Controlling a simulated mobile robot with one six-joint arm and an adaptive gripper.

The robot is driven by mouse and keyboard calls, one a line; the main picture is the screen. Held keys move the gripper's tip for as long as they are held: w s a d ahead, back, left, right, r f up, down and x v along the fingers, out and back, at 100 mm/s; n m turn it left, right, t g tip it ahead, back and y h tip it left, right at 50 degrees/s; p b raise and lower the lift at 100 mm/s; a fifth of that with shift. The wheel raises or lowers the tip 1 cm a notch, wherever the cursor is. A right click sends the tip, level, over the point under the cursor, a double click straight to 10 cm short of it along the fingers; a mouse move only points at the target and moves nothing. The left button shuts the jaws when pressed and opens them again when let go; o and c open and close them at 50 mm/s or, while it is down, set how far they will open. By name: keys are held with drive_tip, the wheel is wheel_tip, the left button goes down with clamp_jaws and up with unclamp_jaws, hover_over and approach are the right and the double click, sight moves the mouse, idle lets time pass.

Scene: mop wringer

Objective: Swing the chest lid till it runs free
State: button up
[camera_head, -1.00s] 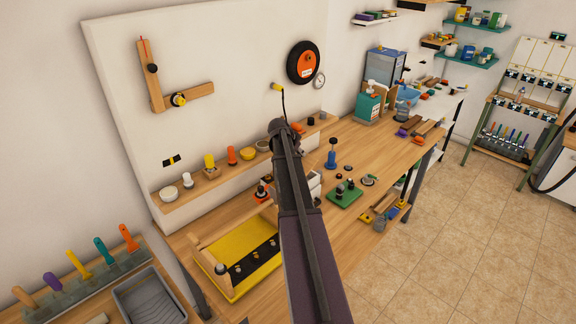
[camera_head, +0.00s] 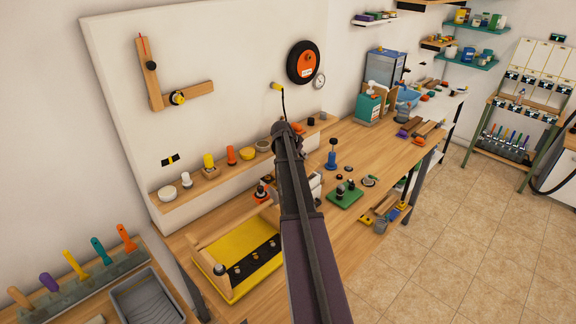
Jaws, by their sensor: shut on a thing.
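My arm (camera_head: 303,215) rises from the bottom of the view and crosses the workbench. Its far joint stands in front of the bench's back edge. My gripper is not visible; the arm hides what lies behind it. I cannot make out a chest lid for certain. Parts of a pale thing (camera_head: 316,183) show just right of the arm, on the bench. A small orange and black thing (camera_head: 262,191) shows just left of the arm.
The wooden workbench (camera_head: 375,150) carries a yellow tray (camera_head: 215,275) at front left, a green board (camera_head: 345,200) right of my arm and a blue-based upright tool (camera_head: 332,158). Knobs and bowls line the back ledge. Tiled floor (camera_head: 470,240) at right is free.

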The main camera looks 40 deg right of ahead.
sight(304, 159)
drive_tip(key=shift+f, duration=0.1)
drive_tip(key=shift+b+x, duration=1.05)
drive_tip(key=shift+f, duration=0.2)
drive_tip(key=shift+d+f+b, duration=0.15)
drive_tip(key=shift+f+b, duration=0.3)
drive_tip(key=shift+b, duration=0.1)
drive_tip(key=o, duration=1)
drive_tip(key=shift+r, duration=0.1)
